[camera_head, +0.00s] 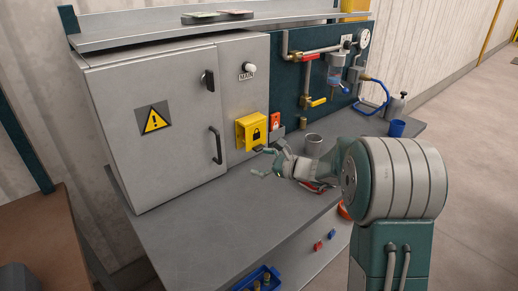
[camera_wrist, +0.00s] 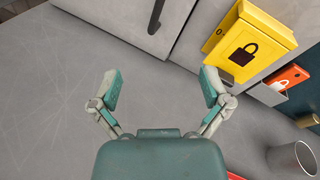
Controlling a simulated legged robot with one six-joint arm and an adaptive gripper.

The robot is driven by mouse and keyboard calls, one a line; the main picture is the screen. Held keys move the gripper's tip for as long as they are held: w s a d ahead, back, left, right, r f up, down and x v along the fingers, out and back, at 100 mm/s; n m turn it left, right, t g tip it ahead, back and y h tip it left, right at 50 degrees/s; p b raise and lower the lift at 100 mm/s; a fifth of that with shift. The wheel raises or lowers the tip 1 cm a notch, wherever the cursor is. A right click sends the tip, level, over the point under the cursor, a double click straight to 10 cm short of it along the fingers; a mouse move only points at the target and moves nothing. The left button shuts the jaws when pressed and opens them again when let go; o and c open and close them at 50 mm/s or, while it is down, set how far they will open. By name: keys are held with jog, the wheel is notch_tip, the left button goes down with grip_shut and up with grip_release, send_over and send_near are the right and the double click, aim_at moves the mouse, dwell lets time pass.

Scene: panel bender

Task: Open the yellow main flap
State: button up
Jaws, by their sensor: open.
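In the wrist view the flap (camera_wrist: 250,46) is at the upper right, just beyond my right fingertip. My gripper (camera_head: 260,162) is in front of and slightly below the flap, above the bench top. In the wrist view my gripper (camera_wrist: 160,88) has its two fingers wide apart with nothing between them. I cannot tell whether the right finger touches the flap's lower edge.
A grey cabinet (camera_head: 158,130) with a black handle stands left of the flap. A small orange lock tag (camera_head: 276,120) is to its right. A metal cup (camera_head: 313,145) and a blue cup (camera_head: 396,128) stand on the bench (camera_head: 215,225). The bench front is mostly clear.

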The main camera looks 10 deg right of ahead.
aim_at(261, 149)
jog(key=w+d+f+m+t+h, duration=0.1)
jog(key=w+d+f+m, duration=0.1)
jog(key=w+d+f+m+t+h, duration=0.1)
jog(key=w+d+f+m+t, duration=0.1)
jog(key=w+d+m, duration=0.1)
jog(key=w+d+f+m+t, duration=0.1)
jog(key=w+d+f+m, duration=0.1)
jog(key=d, duration=0.1)
jog(key=shift+w+d+f+m+t+h, duration=0.1)
jog(key=shift+w+f+m+t+h, duration=0.2)
jog(key=shift+f+m+t+h, duration=0.1)
jog(key=x, duration=1)
jog(key=shift+w+a, duration=0.25)
jog(key=c, duration=1.3)
